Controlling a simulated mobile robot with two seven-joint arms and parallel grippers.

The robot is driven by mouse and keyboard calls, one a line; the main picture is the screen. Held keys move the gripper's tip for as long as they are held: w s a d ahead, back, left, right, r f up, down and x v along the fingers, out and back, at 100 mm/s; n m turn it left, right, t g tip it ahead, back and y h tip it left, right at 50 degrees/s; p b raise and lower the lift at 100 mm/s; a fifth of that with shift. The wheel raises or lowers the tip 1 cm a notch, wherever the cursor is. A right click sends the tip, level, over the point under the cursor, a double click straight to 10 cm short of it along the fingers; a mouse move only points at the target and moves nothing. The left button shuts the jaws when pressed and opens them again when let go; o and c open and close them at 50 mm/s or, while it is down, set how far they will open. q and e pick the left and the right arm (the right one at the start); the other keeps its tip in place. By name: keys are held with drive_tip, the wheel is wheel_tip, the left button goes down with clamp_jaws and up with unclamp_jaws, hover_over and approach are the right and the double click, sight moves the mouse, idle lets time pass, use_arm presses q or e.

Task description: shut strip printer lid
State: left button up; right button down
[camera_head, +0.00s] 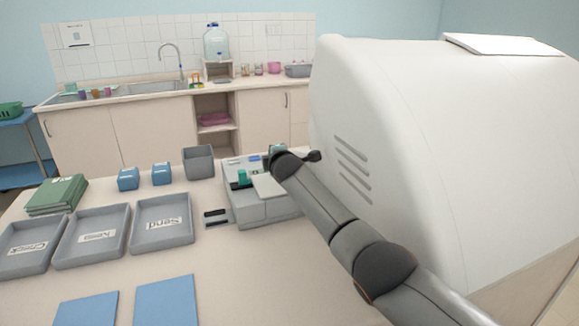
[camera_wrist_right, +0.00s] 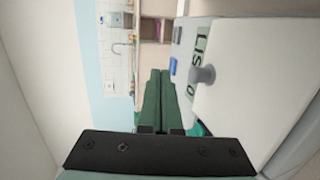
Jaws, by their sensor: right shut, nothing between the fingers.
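The strip printer (camera_head: 262,211) appears to be the grey box at the table's far edge in the head view. A pale flat panel (camera_head: 267,186), perhaps its lid, lies at its top; I cannot tell whether it is shut. A small green part (camera_head: 243,177) stands beside the panel. My right arm reaches over from the right and hides part of the box. In the right wrist view my right gripper (camera_wrist_right: 159,72) has its green fingers shut and empty, beside a pale surface (camera_wrist_right: 245,110) with a grey knob (camera_wrist_right: 203,75) and a partly hidden label. My left gripper is out of view.
A large white machine (camera_head: 430,130) fills the right side. Grey trays (camera_head: 162,222), green stacked pieces (camera_head: 57,194), small blue boxes (camera_head: 128,179) and a grey bin (camera_head: 199,162) occupy the left table. Blue sheets (camera_head: 166,301) lie in front. Bare table lies before the box.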

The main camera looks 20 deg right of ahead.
drive_tip(key=shift+w+f+g, duration=0.2)
drive_tip(key=shift+f+g, duration=0.05)
drive_tip(key=shift+g, duration=0.15)
drive_tip(key=shift+w+f, duration=0.3)
drive_tip(key=shift+f, duration=0.15)
drive_tip(key=shift+w+f, duration=0.1)
idle(0.5)
